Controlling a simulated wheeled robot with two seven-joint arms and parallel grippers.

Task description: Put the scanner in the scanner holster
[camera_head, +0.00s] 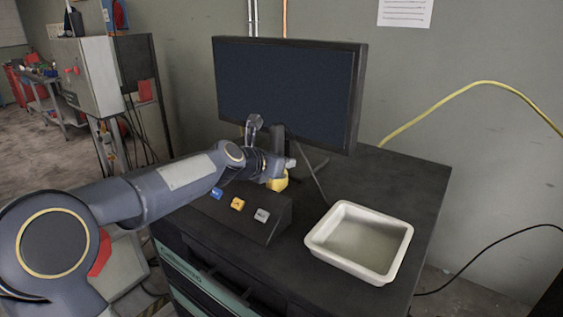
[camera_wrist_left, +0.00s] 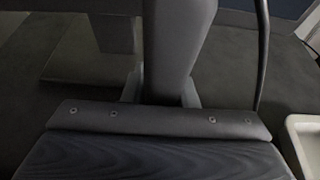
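My left arm reaches in from the left, and my left gripper (camera_head: 284,166) is over the desk in front of the monitor. In the left wrist view a dark grey bar-like piece, seemingly the scanner (camera_wrist_left: 177,45), stands between my left finger tips (camera_wrist_left: 165,93), which close on both its sides. Its upper part runs out of that view. In the head view the gripper and wrist hide most of it. A small yellow part (camera_head: 278,182) shows just below the gripper; I cannot tell what it belongs to. I cannot make out the holster. My right gripper is not in view.
The black monitor (camera_head: 285,90) stands close behind the gripper. A sloped button box (camera_head: 262,228) with blue, yellow and white buttons is in front. A white tray (camera_head: 318,238) stands at the desk's right front. The desk's back right (camera_head: 405,180) is clear.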

